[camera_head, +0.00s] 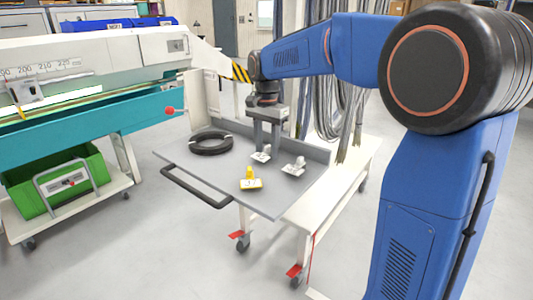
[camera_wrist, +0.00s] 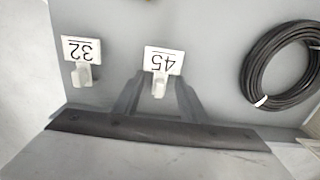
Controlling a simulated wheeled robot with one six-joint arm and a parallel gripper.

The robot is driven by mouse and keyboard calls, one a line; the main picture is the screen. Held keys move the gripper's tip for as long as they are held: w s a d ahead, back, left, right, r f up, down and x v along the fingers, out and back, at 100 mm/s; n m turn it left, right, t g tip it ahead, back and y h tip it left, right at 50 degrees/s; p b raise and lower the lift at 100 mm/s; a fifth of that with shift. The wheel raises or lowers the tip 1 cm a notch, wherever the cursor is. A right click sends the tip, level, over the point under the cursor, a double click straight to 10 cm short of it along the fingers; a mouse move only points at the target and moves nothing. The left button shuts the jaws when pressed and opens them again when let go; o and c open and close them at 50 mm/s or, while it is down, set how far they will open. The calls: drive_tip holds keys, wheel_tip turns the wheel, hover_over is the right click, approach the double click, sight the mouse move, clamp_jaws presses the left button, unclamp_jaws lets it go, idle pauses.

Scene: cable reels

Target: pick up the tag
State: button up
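A white tag reading 45 (camera_wrist: 164,58) lies on the grey cart top, with its pale grip block (camera_wrist: 160,86) between my gripper's two fingers (camera_wrist: 158,98). The fingers are apart, with a gap visible on each side of the block. In the head view my gripper (camera_head: 269,146) reaches down over this white tag (camera_head: 261,154). A second white tag reading 32 (camera_wrist: 81,50) lies to its left in the wrist view; it also shows in the head view (camera_head: 294,166). A yellow tag (camera_head: 249,181) lies nearer the cart's front edge; its number is too small to read.
A black cable coil (camera_head: 210,143) lies on the grey cart top (camera_head: 205,172); it also shows in the wrist view (camera_wrist: 272,80). A raised panel (camera_head: 310,149) stands along the cart's back. A measuring machine (camera_head: 85,68) stands left; grey cables (camera_head: 343,112) hang behind.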

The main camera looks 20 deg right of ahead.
sight(266, 147)
drive_tip(key=shift+f, duration=0.1)
drive_tip(key=shift+c, duration=0.3)
clamp_jaws()
wheel_tip(266, 147, up, 10)
idle(0.4)
drive_tip(key=c, duration=0.8)
unclamp_jaws()
drive_tip(key=shift+c, duration=0.2)
clamp_jaws()
